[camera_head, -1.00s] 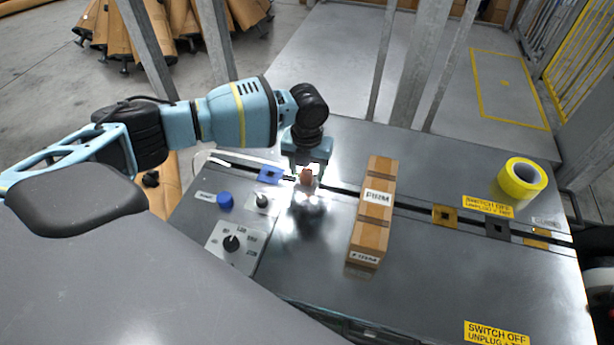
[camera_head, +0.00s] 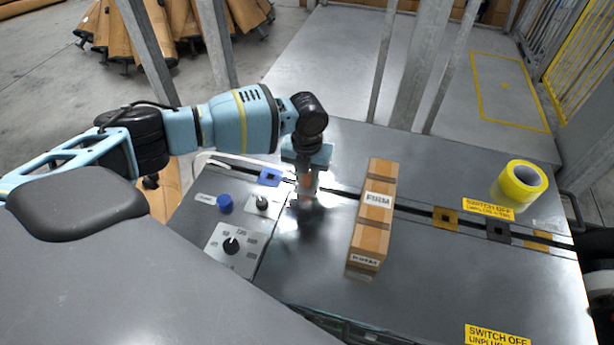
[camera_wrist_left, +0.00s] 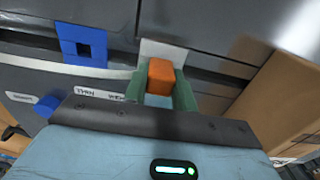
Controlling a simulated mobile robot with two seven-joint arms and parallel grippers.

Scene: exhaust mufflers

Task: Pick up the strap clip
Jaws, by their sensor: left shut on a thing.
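The strap clip shows as a small orange-brown block (camera_wrist_left: 160,77) in the left wrist view, between the greenish fingers of my left gripper (camera_wrist_left: 160,92). My left gripper (camera_head: 306,184) is shut on it, pointing down over the slot in the grey bench top in the head view. The fingers hide most of the clip there. I cannot tell whether the clip touches the bench. My right gripper is in neither view.
A wooden block (camera_head: 374,215) with labels stands just right of the gripper. A blue clip (camera_head: 270,176) sits to the left, near a blue knob (camera_head: 225,203) and a switch panel (camera_head: 232,246). Yellow tape (camera_head: 522,181) lies far right. Grey posts rise behind the bench.

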